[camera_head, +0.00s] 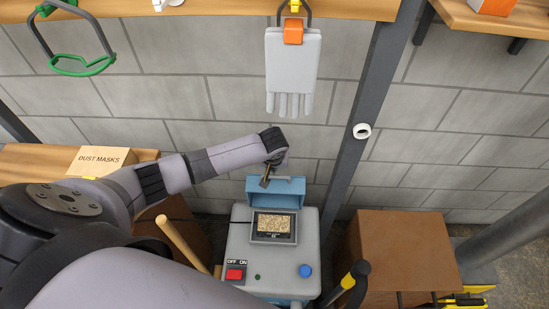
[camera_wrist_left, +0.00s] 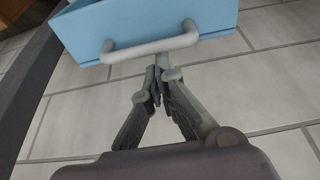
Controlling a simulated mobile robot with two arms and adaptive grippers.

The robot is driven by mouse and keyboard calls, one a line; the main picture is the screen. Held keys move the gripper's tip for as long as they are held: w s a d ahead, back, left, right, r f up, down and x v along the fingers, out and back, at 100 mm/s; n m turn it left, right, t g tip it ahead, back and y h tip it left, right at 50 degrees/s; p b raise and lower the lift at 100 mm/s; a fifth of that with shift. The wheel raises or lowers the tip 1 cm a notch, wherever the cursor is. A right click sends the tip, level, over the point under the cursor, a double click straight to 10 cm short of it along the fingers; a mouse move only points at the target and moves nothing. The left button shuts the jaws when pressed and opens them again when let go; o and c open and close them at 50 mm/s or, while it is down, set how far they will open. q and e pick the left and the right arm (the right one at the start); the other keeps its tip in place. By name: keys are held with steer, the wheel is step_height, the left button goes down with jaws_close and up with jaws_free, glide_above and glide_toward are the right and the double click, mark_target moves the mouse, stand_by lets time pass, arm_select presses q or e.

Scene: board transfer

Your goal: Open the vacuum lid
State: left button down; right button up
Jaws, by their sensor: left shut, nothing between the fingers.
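The vacuum (camera_head: 236,252) is a grey box with a red switch and a blue knob on top. Its blue lid (camera_head: 285,190) stands raised at the back, and an opening with a speckled tan filling (camera_head: 275,225) shows in front of it. My left gripper (camera_head: 268,178) is at the left part of the raised lid. In the left wrist view the lid (camera_wrist_left: 170,18) is at the top with its grey handle (camera_wrist_left: 150,48). The left gripper (camera_wrist_left: 158,82) is shut and empty just below the handle; I cannot tell whether it touches it. My right gripper is not in view.
A brown box (camera_head: 400,250) stands right of the vacuum, and a wooden handle (camera_head: 182,245) leans at its left. A dust masks box (camera_head: 100,160) is on the left shelf. Grey gloves (camera_head: 292,65) hang on the wall above.

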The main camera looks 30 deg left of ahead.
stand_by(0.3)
arm_select(q)
steer(key=shift+r, duration=0.25)
steer(key=v, duration=0.2)
steer(key=shift+s+d+r, duration=0.1)
steer(key=shift+r, duration=0.15)
steer(key=s+d, duration=0.5)
steer(key=s, duration=0.6)
steer(key=shift+d+f, duration=0.1)
